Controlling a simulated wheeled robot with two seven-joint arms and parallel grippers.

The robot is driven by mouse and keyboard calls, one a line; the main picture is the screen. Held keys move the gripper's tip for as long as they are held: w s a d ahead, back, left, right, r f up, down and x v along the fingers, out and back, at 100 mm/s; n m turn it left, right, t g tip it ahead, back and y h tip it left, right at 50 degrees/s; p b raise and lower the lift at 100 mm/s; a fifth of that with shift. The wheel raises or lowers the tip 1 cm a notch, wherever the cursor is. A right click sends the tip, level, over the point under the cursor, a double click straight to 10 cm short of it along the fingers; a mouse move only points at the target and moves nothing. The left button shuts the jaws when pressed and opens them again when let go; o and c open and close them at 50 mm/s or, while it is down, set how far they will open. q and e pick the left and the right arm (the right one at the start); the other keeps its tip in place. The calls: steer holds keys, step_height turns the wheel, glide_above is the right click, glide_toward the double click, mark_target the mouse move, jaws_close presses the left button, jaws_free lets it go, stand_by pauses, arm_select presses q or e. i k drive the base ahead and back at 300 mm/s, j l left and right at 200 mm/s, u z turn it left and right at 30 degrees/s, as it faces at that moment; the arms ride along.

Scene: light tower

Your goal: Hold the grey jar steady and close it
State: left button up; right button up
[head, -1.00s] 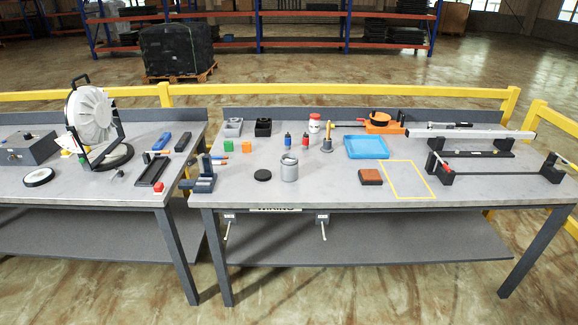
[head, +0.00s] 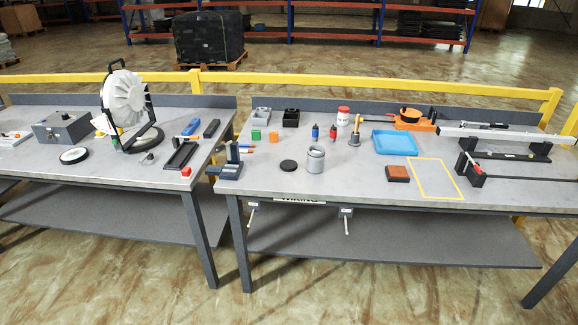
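The grey jar (head: 315,160) stands upright and open on the right-hand workbench, near its front edge. A round black lid (head: 288,166) lies flat on the bench just left of the jar, apart from it. Neither of my grippers shows in the head view.
A brown block (head: 397,173), a yellow-outlined area (head: 436,180) and a blue tray (head: 394,143) are right of the jar. Small bottles (head: 333,132) stand behind it. A dark grey stand (head: 230,168) is at the left corner. The bench front around the jar is clear.

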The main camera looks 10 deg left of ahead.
mark_target(315, 161)
steer(key=i+l, duration=0.2)
steer(key=l, duration=0.15)
steer(key=i+l, duration=0.15)
steer(key=l, duration=0.15)
steer(key=i+l, duration=0.2)
steer(key=l, duration=0.15)
steer(key=i+l+u, duration=0.1)
steer(key=i+l, duration=0.25)
steer(key=l, duration=0.3)
steer(key=i+l, duration=0.15)
steer(key=l, duration=0.2)
